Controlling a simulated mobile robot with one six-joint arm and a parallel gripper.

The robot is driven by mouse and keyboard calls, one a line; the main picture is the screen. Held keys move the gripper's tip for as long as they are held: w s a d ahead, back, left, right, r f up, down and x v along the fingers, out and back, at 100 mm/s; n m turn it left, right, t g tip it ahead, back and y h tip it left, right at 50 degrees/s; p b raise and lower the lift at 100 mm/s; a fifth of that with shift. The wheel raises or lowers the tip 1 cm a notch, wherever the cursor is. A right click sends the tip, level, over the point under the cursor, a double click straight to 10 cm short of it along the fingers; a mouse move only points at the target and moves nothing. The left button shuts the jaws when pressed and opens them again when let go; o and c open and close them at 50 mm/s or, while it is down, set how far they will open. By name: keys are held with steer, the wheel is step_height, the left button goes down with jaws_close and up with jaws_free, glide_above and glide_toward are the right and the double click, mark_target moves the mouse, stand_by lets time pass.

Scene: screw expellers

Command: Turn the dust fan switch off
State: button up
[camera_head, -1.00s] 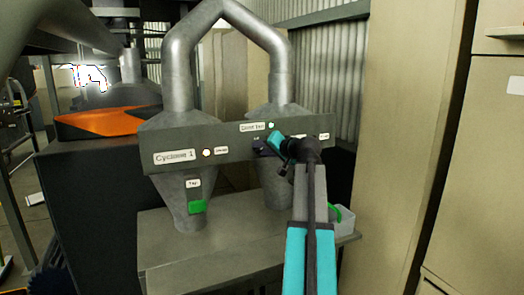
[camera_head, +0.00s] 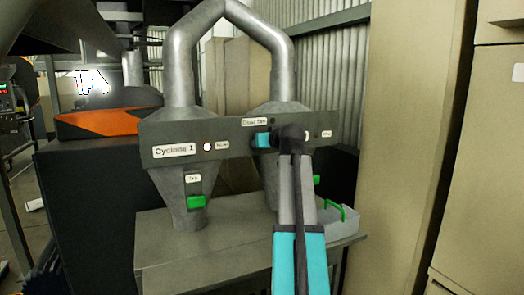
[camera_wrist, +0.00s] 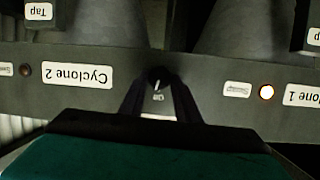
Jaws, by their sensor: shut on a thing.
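The dust fan switch is a small dark knob (camera_wrist: 158,77) on the grey panel (camera_head: 231,141), under the "Dust fan" label (camera_head: 254,122). In the wrist view it has a pale pointer line and sits between my finger tips. My gripper (camera_wrist: 158,92) is shut on the knob. The small lamp (camera_head: 272,121) beside the label is dark.
The Cyclone 1 lamp (camera_head: 207,147) glows white; the Cyclone 2 lamp (camera_wrist: 25,70) is dull. A green tap handle (camera_head: 197,202) hangs below the panel at left. A box with a green handle (camera_head: 335,212) stands on the grey bench (camera_head: 190,260). A tall beige cabinet (camera_head: 405,150) stands at right.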

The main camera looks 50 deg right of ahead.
steer(key=shift+w+a+r+n+h+b, duration=0.1)
steer(key=shift+a+n+h+b, duration=0.05)
steer(key=shift+n+h+b, duration=0.65)
steer(key=shift+n, duration=0.3)
steer(key=o, duration=1)
steer(key=shift+o, duration=0.2)
steer(key=b+v, duration=0.1)
steer(key=v, duration=1.2)
steer(key=shift+s+r, duration=0.25)
steer(key=shift+s, duration=0.05)
